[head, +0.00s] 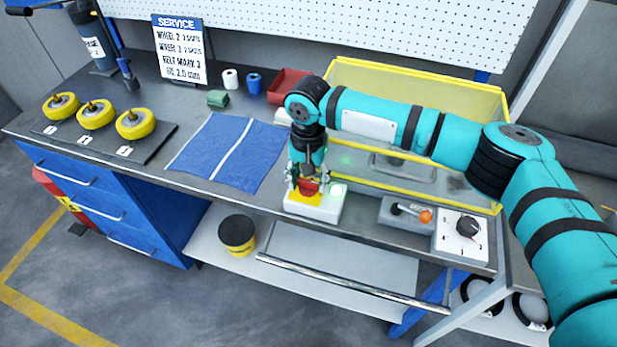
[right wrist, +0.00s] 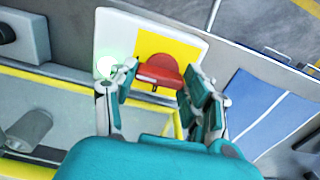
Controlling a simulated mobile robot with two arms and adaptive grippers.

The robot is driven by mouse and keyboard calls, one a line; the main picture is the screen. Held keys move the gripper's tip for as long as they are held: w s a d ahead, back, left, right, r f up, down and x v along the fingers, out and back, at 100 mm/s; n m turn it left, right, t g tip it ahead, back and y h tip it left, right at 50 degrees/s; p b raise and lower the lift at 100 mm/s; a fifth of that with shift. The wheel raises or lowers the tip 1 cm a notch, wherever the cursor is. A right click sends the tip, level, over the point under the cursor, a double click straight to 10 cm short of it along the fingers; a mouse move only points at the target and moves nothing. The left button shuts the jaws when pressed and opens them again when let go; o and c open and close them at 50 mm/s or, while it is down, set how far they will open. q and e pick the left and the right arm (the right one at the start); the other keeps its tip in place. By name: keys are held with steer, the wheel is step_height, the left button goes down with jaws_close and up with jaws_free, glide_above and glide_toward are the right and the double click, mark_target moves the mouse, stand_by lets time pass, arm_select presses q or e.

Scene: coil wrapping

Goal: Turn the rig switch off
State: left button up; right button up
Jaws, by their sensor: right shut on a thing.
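The rig switch is a red knob (head: 309,187) on a yellow plate, set in a white box (head: 326,211) at the front edge of the bench. In the right wrist view the red knob (right wrist: 160,69) stands on its yellow plate (right wrist: 181,47). A pale green lamp (head: 338,190) glows on the box beside it. My right gripper (head: 307,182) points down over the box and is shut on the red knob; its fingers (right wrist: 160,95) sit on either side of it. My left gripper is not in view.
A clear guard with a yellow frame (head: 420,72) stands behind the box. A grey lever box with an orange knob (head: 425,216) and a white dial box (head: 462,236) are to the right. A blue cloth (head: 228,152) and yellow wheels (head: 96,115) lie to the left.

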steer(key=n+p, duration=0.1)
steer(key=p, duration=0.1)
steer(key=n+p, duration=0.1)
steer(key=n, duration=0.1)
steer(key=shift+r+n+p, duration=0.25)
steer(key=shift+n+p, duration=0.05)
steer(key=shift+p, duration=0.1)
steer(key=n+p, duration=0.2)
steer(key=n, duration=0.2)
steer(key=shift+p, duration=0.4)
steer(key=n+p, duration=0.1)
steer(key=n, duration=0.4)
steer(key=shift+w+f+p, duration=0.1)
steer(key=shift+p, duration=0.25)
steer(key=n+p, duration=0.1)
steer(key=n, duration=0.4)
steer(key=shift+a, duration=0.1)
steer(key=shift+w, duration=0.1)
steer(key=o, duration=1.2)
steer(key=shift+f, duration=0.1)
steer(key=shift+c, duration=0.2)
